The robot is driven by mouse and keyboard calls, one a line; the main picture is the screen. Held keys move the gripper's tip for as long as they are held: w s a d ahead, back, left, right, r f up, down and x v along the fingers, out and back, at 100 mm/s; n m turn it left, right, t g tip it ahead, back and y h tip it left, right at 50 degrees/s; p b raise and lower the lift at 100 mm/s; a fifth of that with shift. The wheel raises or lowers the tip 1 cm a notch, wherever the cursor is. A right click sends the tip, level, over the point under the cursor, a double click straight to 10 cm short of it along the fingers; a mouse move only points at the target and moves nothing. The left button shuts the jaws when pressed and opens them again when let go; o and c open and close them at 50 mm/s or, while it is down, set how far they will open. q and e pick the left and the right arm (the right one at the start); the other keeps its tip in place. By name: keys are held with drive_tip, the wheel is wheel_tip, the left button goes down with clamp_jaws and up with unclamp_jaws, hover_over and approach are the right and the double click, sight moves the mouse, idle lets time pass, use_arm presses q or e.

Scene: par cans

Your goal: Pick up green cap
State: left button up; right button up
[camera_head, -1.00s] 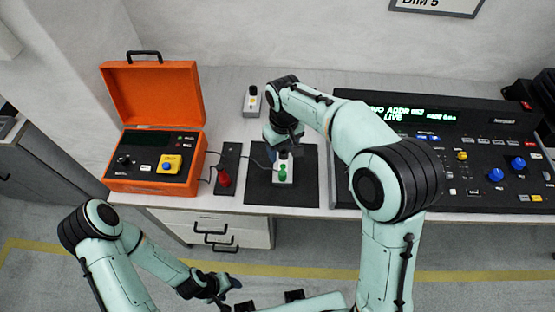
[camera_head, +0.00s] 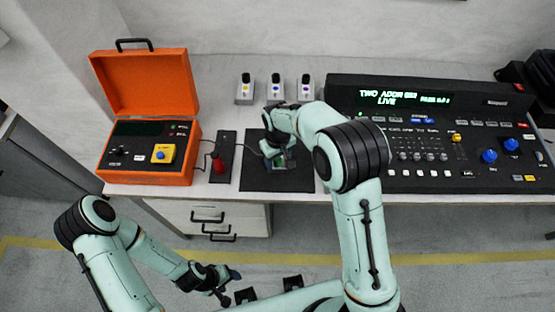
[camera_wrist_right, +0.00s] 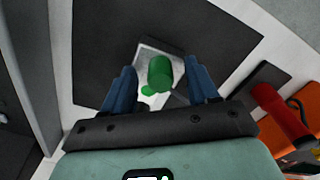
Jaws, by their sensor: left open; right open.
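The green cap (camera_wrist_right: 160,74) is a short green cylinder on a grey block (camera_wrist_right: 147,58) in the right wrist view. The block stands on the black mat (camera_head: 254,179). In the head view only a bit of green (camera_head: 281,160) shows under my right gripper. My right gripper (camera_wrist_right: 160,68) is open, with one blue finger on each side of the cap in the picture. I cannot tell if the fingertips are level with the cap or still above it. My left gripper (camera_head: 228,284) is open and empty, low in front of the table.
An orange case (camera_head: 147,176) with a raised lid stands on the left. A red-handled device (camera_head: 219,165) sits between it and the mat. Three small grey-white units (camera_head: 276,90) line the back of the table (camera_head: 225,105). A lighting console (camera_head: 430,140) fills the right side.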

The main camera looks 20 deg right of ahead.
sight(278, 159)
drive_tip(key=shift+s+f, duration=0.1)
clamp_jaws()
use_arm(q)
drive_tip(key=w+r+p, duration=0.3)
drive_tip(key=w+r, duration=0.1)
drive_tip(key=r, duration=0.1)
drive_tip(key=shift+w+t+p, duration=0.3)
drive_tip(key=shift+w+p, duration=0.05)
drive_tip(key=shift+p, duration=0.05)
use_arm(e)
wheel_tip(278, 159, up, 23)
idle(0.4)
